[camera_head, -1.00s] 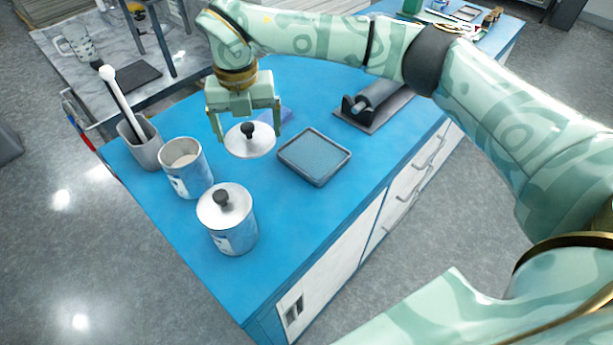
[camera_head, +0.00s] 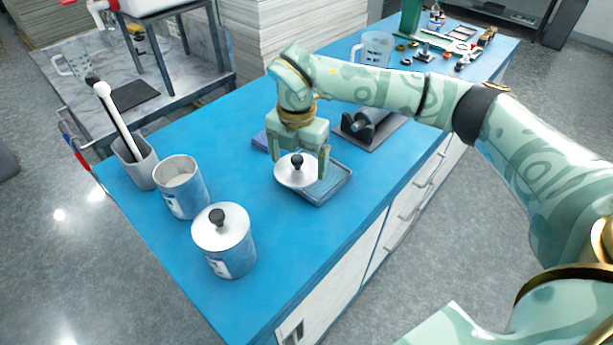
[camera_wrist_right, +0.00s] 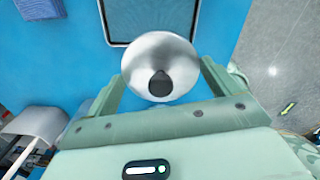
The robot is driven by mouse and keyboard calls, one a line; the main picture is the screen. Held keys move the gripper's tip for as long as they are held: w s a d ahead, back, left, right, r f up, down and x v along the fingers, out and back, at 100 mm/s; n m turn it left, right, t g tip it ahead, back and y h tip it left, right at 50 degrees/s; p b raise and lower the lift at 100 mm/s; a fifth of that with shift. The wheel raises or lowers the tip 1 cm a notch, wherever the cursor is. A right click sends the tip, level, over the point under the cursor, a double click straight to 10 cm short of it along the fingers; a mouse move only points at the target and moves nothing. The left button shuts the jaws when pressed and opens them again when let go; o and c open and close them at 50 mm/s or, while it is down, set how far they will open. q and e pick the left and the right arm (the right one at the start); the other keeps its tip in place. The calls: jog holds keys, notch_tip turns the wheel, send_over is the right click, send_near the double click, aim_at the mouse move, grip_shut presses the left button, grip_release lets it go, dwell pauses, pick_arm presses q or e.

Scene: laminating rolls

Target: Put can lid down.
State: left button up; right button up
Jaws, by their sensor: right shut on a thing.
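A silvery round can lid (camera_head: 292,178) with a black knob is held by my right gripper (camera_head: 299,165). The lid overlaps the left part of a grey-rimmed tray with a blue inside (camera_head: 330,188); a gap below it cannot be judged. In the right wrist view the lid (camera_wrist_right: 160,50) sits between the two fingers and covers part of the tray's near edge (camera_wrist_right: 112,42). An open can (camera_head: 180,190) with pale contents stands to the left. My left gripper is not in view.
A second can with its lid on (camera_head: 223,240) stands nearer. A grey holder (camera_head: 135,163) with a white-handled tool is at the far left. A roller on a dark base (camera_head: 372,125) and a clear jug (camera_head: 376,48) stand beyond the tray. The blue worktop's near middle is clear.

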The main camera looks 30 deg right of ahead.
aim_at(307, 166)
jog(key=shift+s+d+f, duration=0.25)
jog(key=shift+d+f, duration=0.5)
jog(key=shift+f, duration=0.2)
jog(key=f, duration=0.2)
jog(key=f+b, duration=0.1)
jog(key=shift+s+d+f+b, duration=0.1)
jog(key=shift+d+f+b, duration=0.1)
jog(key=shift+f+b, duration=0.15)
jog(key=shift+r, duration=0.1)
jog(key=shift+f, duration=0.2)
jog(key=o, duration=0.7)
